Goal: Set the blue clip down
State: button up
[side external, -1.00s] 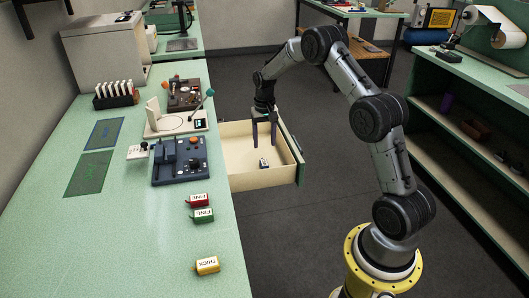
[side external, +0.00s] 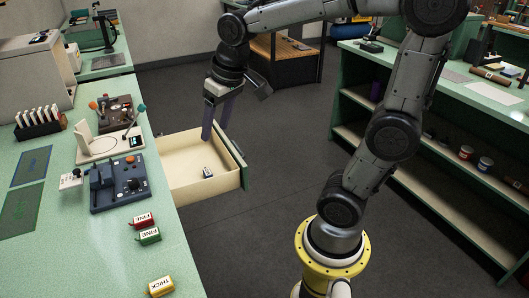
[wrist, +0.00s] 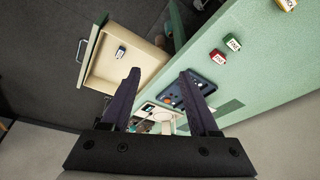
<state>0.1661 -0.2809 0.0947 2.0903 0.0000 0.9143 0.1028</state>
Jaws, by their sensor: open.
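The blue clip (side external: 207,172), small and dark with a white label, lies on the floor of the open drawer (side external: 175,185), towards its front. It also shows in the wrist view (wrist: 121,52), inside the drawer (wrist: 135,82) and clear of its walls. My gripper (side external: 214,133) is above the drawer with its fingers pointing down. In the wrist view my gripper (wrist: 160,72) has its two fingers spread with nothing between them, and the clip is apart from them.
Red (side external: 141,220), green (side external: 149,236) and yellow (side external: 161,286) clips lie on the green bench (side external: 105,260). A blue fixture (side external: 120,186) stands beside the drawer. A rack (side external: 38,127) of white cards is farther back. Open floor lies right of the drawer.

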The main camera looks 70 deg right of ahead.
jog(key=s+a+n+t, duration=0.1)
jog(key=s+a, duration=0.1)
jog(key=s, duration=0.4)
jog(key=s+a+f+n+t, duration=0.1)
jog(key=s+a+n, duration=0.1)
jog(key=s, duration=0.5)
jog(key=shift+a+f+y, duration=0.3)
jog(key=shift+a, duration=0.15)
